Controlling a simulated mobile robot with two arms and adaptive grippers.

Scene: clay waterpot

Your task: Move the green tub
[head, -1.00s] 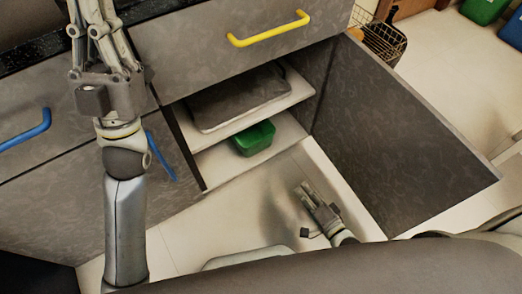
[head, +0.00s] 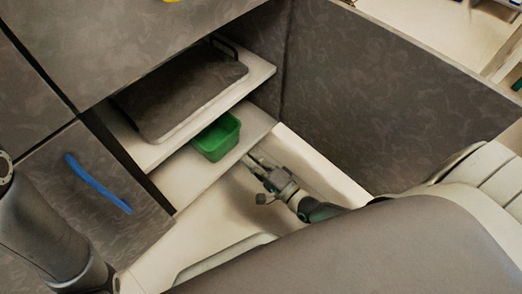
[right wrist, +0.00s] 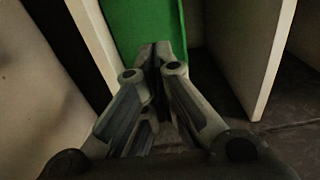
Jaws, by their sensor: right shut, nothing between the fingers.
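The green tub (head: 217,137) is a small open box on the lower shelf (head: 180,185) of the open cabinet, near its front edge. My right gripper (head: 252,161) is shut and empty, just in front of the tub at the shelf's edge. In the right wrist view, the shut fingertips (right wrist: 156,58) point at a green surface of the tub (right wrist: 140,20), close to it; whether they touch is unclear. My left gripper is out of view; only part of my left arm shows at the lower left.
A dark tray (head: 188,90) lies on the upper shelf above the tub. The open cabinet door (head: 390,90) stands to the right of my right arm. A blue-handled (head: 98,184) front is on the left. Bare floor (head: 232,210) lies before the shelf.

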